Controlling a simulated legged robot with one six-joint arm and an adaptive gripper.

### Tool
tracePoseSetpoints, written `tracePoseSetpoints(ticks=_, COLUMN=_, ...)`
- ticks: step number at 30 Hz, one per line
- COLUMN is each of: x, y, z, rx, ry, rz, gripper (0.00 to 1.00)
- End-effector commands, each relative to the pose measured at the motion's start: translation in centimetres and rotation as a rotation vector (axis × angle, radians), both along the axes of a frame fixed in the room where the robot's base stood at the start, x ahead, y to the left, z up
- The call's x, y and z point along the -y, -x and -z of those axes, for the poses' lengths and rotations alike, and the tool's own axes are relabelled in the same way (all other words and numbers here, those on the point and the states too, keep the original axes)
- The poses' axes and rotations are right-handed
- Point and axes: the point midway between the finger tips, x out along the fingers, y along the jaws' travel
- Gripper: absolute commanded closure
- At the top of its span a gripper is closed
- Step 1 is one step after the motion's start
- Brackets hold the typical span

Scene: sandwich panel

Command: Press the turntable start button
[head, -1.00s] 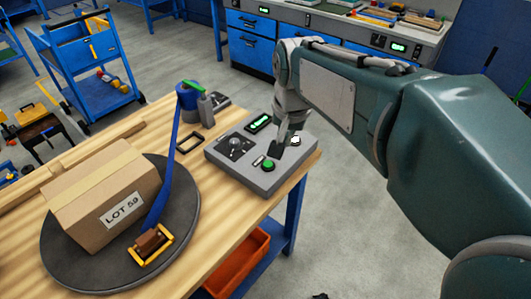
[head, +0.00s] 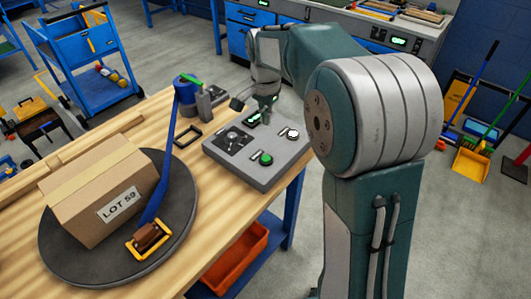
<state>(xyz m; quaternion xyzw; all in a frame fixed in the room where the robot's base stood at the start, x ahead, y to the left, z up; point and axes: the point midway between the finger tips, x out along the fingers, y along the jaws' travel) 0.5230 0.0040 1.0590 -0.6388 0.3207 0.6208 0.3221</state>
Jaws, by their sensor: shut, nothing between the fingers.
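The grey control box (head: 262,182) sits near the right edge of the wooden table. On its top are a round green button (head: 266,158), a white button (head: 292,134), a dark dial (head: 233,138) and a small green-lit display (head: 254,119). None of the labels can be read. My gripper (head: 268,117) is shut and empty over the back part of the box, near the display. I cannot tell whether it touches the box. The dark round turntable (head: 90,268) at left carries a cardboard box (head: 98,190) marked LOT 59.
A blue strap with a yellow-framed buckle (head: 149,240) runs beside the carton to a blue post (head: 185,90). A small black frame (head: 187,138) lies between turntable and control box. An orange bin (head: 238,262) is under the table. A blue cart (head: 92,60) stands behind.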

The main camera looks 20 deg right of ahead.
Motion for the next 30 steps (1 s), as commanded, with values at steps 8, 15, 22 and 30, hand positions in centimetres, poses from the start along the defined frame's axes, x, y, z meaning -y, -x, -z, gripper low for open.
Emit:
tracePoseSetpoints(ticks=8, x=0.0, y=0.0, z=1.6, rx=-0.003, ry=0.000, rz=-0.001, gripper=1.00)
tracePoseSetpoints(ticks=15, x=0.1, y=-0.1, z=6.0, rx=-0.005, ry=0.000, rz=-0.001, gripper=1.00)
tracePoseSetpoints(ticks=22, x=0.1, y=-0.1, z=10.3, rx=-0.004, ry=0.000, rz=-0.001, gripper=1.00)
tracePoseSetpoints(ticks=30, x=0.2, y=-0.2, z=13.6, rx=-0.002, ry=0.000, rz=-0.001, gripper=1.00)
